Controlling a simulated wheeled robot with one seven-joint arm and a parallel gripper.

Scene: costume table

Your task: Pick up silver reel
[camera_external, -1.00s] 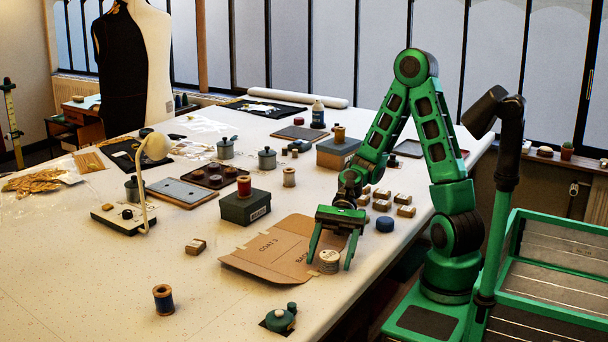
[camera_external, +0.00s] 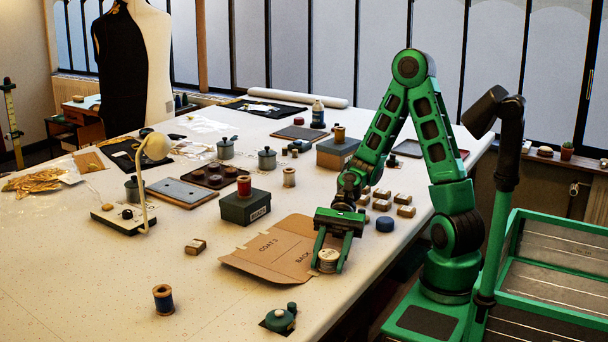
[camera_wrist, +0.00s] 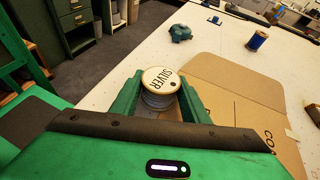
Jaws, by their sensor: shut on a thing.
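The silver reel (camera_external: 328,260) is a small pale spool at the right edge of the brown card pattern, near the table's front edge. In the wrist view the silver reel (camera_wrist: 161,83) shows its round white top marked "SILVER", with grey thread below. My gripper (camera_external: 329,269) points down around it, one finger on each side. In the wrist view my gripper (camera_wrist: 160,98) has both green fingers against the reel's sides. The reel looks upright and at table level; its base is hidden, so I cannot tell whether it touches the surface.
The card pattern (camera_external: 262,257) lies flat beside the reel. A dark green box (camera_external: 245,207) with a red spool stands behind. A blue lid (camera_external: 385,224) and several small boxes (camera_external: 404,211) lie to the right.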

